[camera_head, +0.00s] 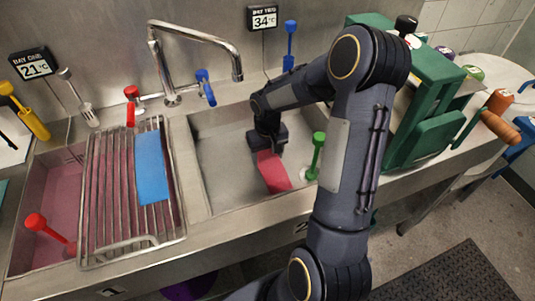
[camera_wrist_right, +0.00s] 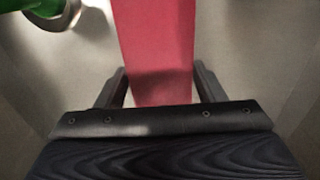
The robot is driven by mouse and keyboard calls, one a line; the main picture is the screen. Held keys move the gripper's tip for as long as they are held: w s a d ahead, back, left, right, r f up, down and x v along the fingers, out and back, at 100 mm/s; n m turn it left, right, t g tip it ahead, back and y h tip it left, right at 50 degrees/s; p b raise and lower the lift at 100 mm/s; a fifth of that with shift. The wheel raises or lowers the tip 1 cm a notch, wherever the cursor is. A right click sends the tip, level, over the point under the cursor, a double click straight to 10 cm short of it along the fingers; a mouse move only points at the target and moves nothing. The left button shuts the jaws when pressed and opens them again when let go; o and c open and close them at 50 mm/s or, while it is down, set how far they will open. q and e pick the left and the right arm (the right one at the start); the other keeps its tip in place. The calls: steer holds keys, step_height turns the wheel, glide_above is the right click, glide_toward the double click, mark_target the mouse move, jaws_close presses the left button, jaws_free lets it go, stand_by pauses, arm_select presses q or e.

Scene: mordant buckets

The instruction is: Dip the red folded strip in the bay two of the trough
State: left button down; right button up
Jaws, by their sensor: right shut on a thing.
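My right gripper (camera_head: 268,147) reaches into bay two (camera_head: 218,165) of the trough, the right-hand basin with a grey interior. It is shut on the red folded strip (camera_head: 273,173), which hangs down and slants toward the front of the bay. The strip also shows in the right wrist view (camera_wrist_right: 157,40), running out from between the fingers. I cannot tell how deep its lower end sits in any liquid. Bay one (camera_head: 60,190), at the left, has a pinkish interior. My left gripper is not in view.
A wire rack (camera_head: 100,200) carries a blue strip (camera_head: 150,168) over bay one. A green-handled tool (camera_head: 317,150) stands in bay two, right of the strip. A faucet (camera_head: 195,40) rises behind.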

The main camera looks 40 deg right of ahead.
steer(key=shift+w, duration=0.1)
steer(key=shift+w+a, duration=0.2)
steer(key=shift+w, duration=0.1)
steer(key=shift+s+d, duration=0.4)
steer(key=shift+s, duration=0.35)
steer(key=shift+w, duration=0.15)
steer(key=shift+w+a, duration=0.4)
steer(key=shift+w, duration=0.2)
steer(key=shift+s+d, duration=0.1)
